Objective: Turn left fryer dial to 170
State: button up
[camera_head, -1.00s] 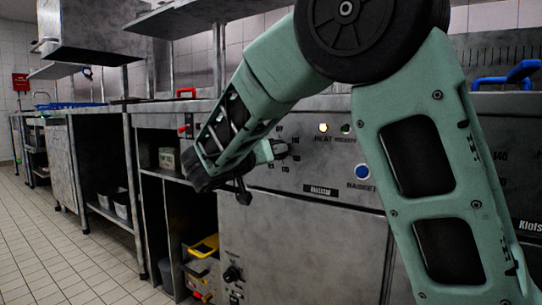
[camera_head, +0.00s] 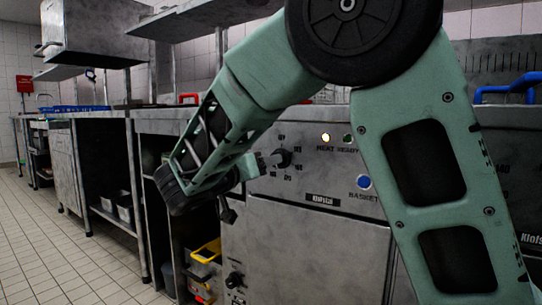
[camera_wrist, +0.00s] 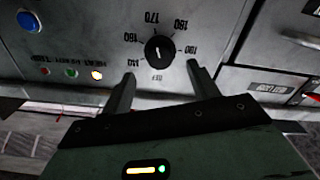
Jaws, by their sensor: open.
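The left fryer's dial (camera_head: 281,158) is a black knob on the grey metal front panel, with temperature marks around it. In the wrist view the dial (camera_wrist: 158,52) shows whole, with marks from 140 to 190 and OFF. Its pointer is too small to read with certainty. My gripper (camera_wrist: 161,70) is open and empty, with one fingertip low on each side of the dial in the picture and no visible contact.
Beside the dial are a lit yellow lamp (camera_head: 325,138), a green lamp and a blue basket button (camera_head: 364,182). Open shelving with a yellow item (camera_head: 206,250) is to the left, and clear tiled floor (camera_head: 60,260) lies beyond.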

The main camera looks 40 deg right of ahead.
jog(key=p+v, duration=0.3)
jog(key=v, duration=0.8)
jog(key=shift+a, duration=0.2)
jog(key=shift+r, duration=0.1)
jog(key=s+a+f+n+g+y+p, duration=0.1)
jog(key=s+f+n+g+y+p, duration=0.35)
jog(key=s+f+n+y, duration=0.7)
jog(key=s+a+n+g+y+p, duration=0.2)
jog(key=s+a+n+y, duration=0.55)
jog(key=s, duration=0.65)
notch_tip(320, 180, up, 37)
jog(key=a+m+h+p, duration=0.1)
jog(key=a+p, duration=0.1)
jog(key=p, duration=3.6)
jog(key=shift+w, duration=0.25)
